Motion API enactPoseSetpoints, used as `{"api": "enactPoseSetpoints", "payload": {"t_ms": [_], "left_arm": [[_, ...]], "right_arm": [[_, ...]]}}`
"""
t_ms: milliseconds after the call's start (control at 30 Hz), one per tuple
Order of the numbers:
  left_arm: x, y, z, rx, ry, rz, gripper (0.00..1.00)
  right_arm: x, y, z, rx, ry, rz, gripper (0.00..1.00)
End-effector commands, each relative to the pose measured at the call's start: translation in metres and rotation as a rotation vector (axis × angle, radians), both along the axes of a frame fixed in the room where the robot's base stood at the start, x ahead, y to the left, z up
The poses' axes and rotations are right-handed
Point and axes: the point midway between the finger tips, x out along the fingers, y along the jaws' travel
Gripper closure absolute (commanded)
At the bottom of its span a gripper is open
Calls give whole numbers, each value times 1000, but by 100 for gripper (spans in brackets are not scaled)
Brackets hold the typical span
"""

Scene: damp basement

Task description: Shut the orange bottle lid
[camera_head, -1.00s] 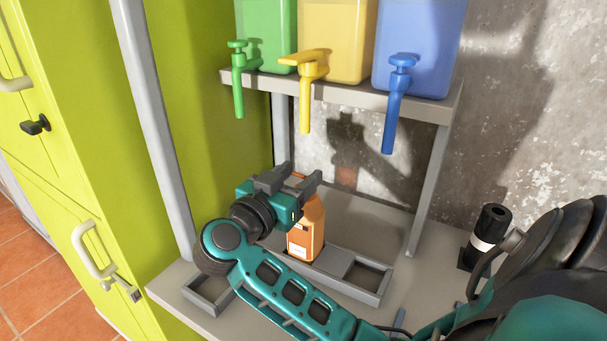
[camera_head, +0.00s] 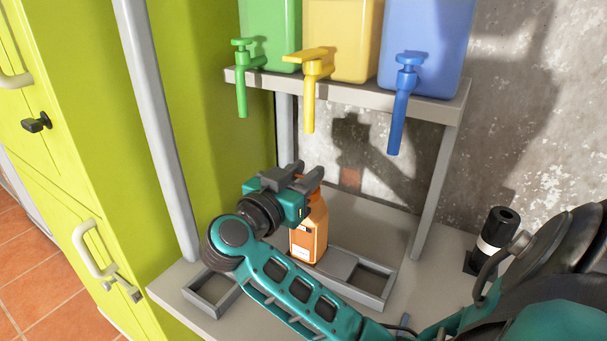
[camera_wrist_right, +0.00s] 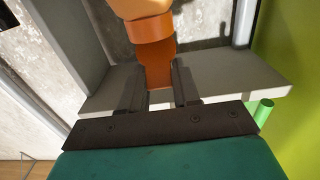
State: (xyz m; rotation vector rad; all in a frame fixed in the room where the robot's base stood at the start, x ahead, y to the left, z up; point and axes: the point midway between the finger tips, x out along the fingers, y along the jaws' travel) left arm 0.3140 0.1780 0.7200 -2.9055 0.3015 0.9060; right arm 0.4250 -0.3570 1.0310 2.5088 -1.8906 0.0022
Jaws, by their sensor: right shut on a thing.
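The orange bottle (camera_head: 310,240) with a pale label stands upright in the grey rack (camera_head: 372,296) on the bench, in the head view. My right gripper (camera_head: 311,181) is at the top of the bottle, shut on the orange lid (camera_head: 317,172). The fingers hide much of the lid there. In the right wrist view the picture is turned over: the bottle (camera_wrist_right: 128,7) is at the top edge, and the lid (camera_wrist_right: 158,72) lies between the two fingers. Whether the lid is fully closed cannot be told. My left gripper is not in view.
Green (camera_head: 270,35), yellow (camera_head: 340,40) and blue (camera_head: 428,45) tanks with taps stand on a shelf (camera_head: 350,94) above the bottle. A lime cabinet (camera_head: 95,130) is at left. A black canister (camera_head: 490,238) stands at right. Free bench lies right of the rack.

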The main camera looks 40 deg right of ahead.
Motion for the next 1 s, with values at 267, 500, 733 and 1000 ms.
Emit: {"api": "enactPoseSetpoints", "payload": {"t_ms": [267,500,733,1000], "left_arm": [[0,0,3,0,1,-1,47],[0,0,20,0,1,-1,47],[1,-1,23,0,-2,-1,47],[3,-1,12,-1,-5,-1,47]], "right_arm": [[0,0,-1,-10,2,-1,100],[-2,5,-6,-124,-23,1,100],[-3,9,-18,-287,-71,1,100],[-3,12,-31,-477,-129,2,100]]}}
